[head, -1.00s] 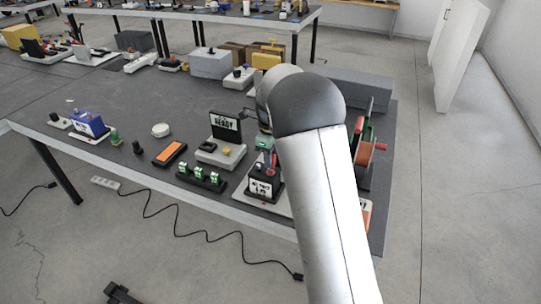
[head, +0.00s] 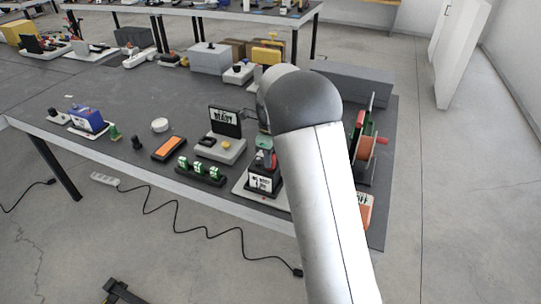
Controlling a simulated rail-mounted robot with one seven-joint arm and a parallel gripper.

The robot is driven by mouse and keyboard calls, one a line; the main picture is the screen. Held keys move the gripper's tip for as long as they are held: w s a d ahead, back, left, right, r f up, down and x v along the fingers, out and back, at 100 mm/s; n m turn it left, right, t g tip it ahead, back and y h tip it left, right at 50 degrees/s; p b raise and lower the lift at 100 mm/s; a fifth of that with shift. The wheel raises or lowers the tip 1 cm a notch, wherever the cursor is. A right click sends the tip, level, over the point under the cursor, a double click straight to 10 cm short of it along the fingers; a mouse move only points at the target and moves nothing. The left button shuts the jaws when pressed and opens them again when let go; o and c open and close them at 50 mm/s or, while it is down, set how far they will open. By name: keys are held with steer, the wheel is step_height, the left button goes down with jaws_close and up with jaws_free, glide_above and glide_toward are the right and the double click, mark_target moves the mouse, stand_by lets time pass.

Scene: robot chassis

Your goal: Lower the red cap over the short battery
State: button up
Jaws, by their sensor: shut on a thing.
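My gripper (head: 265,149) shows small below the dark elbow of my arm, partly covered by it. It is shut on a small red piece, which I take for the red cap (head: 272,161). The cap is just above the top of a black box with a white label (head: 263,182), which stands on a pale base plate near the table's front edge. I take this box for the short battery, but cannot be sure. I cannot tell whether cap and box touch.
To the left are a grey block with a black sign (head: 224,121), a rack of green pieces (head: 201,172), an orange-topped box (head: 169,149) and a blue box (head: 87,121). A reel-like object with red and green parts (head: 365,147) stands right of my arm.

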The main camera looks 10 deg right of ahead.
steer(key=shift+f, duration=0.3)
steer(key=o, duration=1)
step_height(320, 180, up, 18)
steer(key=shift+f+b, duration=0.25)
steer(key=shift+b, duration=0.1)
